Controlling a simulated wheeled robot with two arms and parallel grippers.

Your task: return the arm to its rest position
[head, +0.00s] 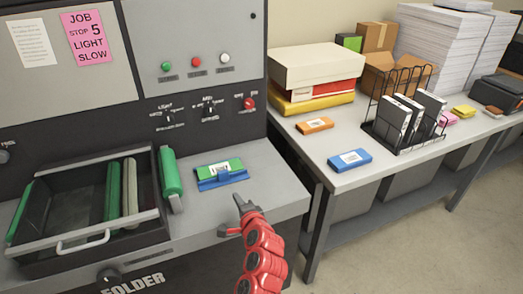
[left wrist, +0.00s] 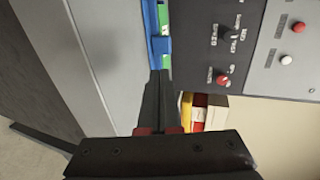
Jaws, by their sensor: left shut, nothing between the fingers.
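My left gripper (head: 240,204) is above the front edge of the machine's grey ledge (head: 268,192), with my red arm links below it. Its fingers are shut and empty; they also show closed together in the left wrist view (left wrist: 158,78). A green and blue packet with a white label (head: 220,173) lies on the ledge just beyond the fingertips, apart from them in the head view. Part of the packet shows past the fingertips in the left wrist view (left wrist: 158,42). My right gripper is in neither view.
A black tray (head: 88,252) with green and pale rollers stands at left, beside a green roller (head: 171,175). The control panel (head: 205,60) rises behind. A side table (head: 300,155) at right holds blue (head: 350,160) and orange (head: 315,126) packets, a wire rack (head: 392,132) and boxes.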

